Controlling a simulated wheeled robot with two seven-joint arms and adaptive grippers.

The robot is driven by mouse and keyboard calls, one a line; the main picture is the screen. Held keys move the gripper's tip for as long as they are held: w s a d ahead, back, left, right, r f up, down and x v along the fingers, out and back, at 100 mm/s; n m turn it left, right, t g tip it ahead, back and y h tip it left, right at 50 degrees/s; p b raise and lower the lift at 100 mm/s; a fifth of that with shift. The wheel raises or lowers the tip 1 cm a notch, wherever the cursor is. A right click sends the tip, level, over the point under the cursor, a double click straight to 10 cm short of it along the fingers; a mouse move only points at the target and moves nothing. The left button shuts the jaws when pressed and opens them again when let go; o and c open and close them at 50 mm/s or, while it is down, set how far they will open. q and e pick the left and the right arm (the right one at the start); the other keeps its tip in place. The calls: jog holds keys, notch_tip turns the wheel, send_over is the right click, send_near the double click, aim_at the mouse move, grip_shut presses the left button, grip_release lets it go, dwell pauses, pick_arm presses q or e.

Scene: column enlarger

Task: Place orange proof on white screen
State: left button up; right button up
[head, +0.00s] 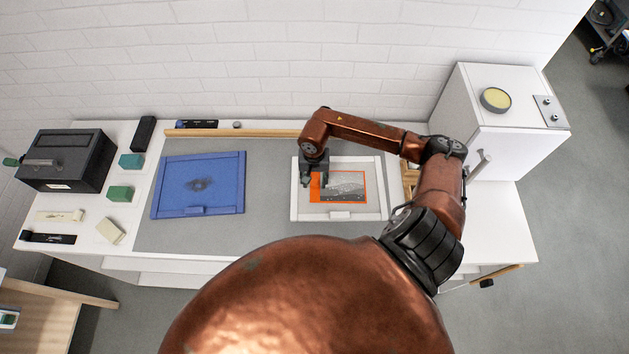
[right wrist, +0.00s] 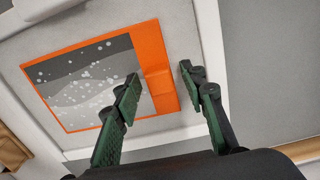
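The orange proof (head: 345,201) has an orange border around a grey picture with pale dots. It lies inside the frame of the white screen (head: 378,205), on its pale sheet. In the right wrist view the proof (right wrist: 158,45) appears flat, with its wide orange strip near my fingertips; the screen's white rim (right wrist: 212,45) runs beside it. My right gripper (head: 312,180) is over the left end of the proof. Its green fingers (right wrist: 160,83) are apart, with part of the orange strip showing between them. I cannot tell whether they touch the proof. My left gripper is not in view.
A blue screen (head: 233,170) lies left on the grey mat (head: 268,195). A wooden bar (head: 240,133) lies along the back. A black box (head: 65,158) and small blocks stand at left. A white cabinet (head: 510,125) stands at right. Bare mat separates the screens.

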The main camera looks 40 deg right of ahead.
jog(key=shift+r, duration=0.2)
notch_tip(320, 180, up, 12)
jog(key=b, duration=0.2)
jog(key=shift+b, duration=0.35)
jog(key=shift+s+f, duration=0.1)
